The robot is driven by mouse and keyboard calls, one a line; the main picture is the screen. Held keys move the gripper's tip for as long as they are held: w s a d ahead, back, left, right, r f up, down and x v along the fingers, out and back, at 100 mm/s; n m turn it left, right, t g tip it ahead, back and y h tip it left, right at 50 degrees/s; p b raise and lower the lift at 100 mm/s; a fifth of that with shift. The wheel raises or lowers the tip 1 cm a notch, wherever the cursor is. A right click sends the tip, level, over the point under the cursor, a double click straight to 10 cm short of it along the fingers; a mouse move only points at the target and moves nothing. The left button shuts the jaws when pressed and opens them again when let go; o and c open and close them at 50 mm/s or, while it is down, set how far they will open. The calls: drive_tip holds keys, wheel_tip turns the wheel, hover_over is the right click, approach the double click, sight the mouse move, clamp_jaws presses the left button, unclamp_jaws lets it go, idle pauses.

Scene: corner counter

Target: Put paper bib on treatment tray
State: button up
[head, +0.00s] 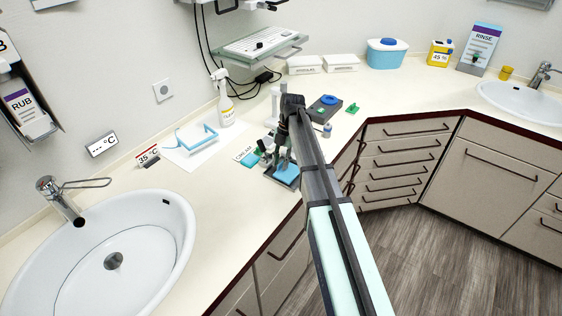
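My gripper (281,158) points down over the counter near its front edge, at the middle of the head view. Below it is a dark, flat holder or tray (291,184) with a light blue flat piece (287,172) on it, which looks like the paper bib. The fingers overlap this piece in the picture, and I cannot tell whether they touch it or how far apart they are. Another dark tray (316,113) with a blue round item lies further back, beyond my wrist. I cannot tell for certain which is the treatment tray.
A white sheet with a blue frame (197,136) and a spray bottle (226,100) stand left of my gripper. A small teal packet (250,160) lies close by. A green item (352,108) is on the right. Sinks (105,255) lie at both ends; the right counter is partly clear.

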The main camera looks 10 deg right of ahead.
drive_tip(key=b+v, duration=0.4)
drive_tip(key=v, duration=0.8)
